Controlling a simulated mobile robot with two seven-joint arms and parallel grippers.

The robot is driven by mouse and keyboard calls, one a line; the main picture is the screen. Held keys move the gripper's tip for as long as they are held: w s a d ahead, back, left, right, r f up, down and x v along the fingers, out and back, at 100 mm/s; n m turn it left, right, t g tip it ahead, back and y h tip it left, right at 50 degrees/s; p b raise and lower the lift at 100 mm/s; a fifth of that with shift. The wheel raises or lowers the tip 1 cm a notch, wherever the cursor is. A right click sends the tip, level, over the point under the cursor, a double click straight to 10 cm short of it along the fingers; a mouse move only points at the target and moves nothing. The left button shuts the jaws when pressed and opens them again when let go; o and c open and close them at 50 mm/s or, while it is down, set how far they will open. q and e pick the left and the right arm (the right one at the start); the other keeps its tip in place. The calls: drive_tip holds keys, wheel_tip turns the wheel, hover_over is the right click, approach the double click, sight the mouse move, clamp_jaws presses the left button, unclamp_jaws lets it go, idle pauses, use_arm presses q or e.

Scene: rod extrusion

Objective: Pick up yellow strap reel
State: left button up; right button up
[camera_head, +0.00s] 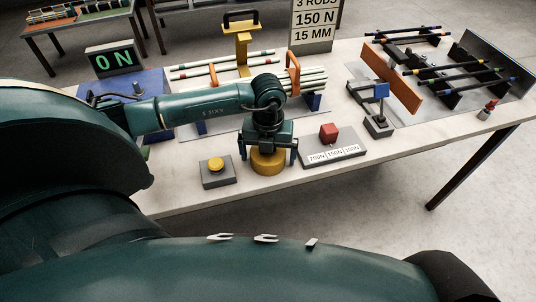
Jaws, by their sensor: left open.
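The yellow strap reel (268,162) is a short yellow cylinder standing on the front part of the pale table. My left gripper (268,153) is directly above it, pointing down. It is open, with one dark finger on each side of the reel's upper part. The gripper body hides the reel's top. I cannot tell whether the fingers touch it. My right gripper is not in view.
A yellow button box (216,171) stands left of the reel. A grey panel with a red knob (329,132) is close on the right. Behind my arm lie several pale rods (222,66) with an orange upright (293,72). A small blue-topped stand (380,105) is farther right.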

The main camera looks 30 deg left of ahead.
use_arm(q)
drive_tip(key=c, duration=1.2)
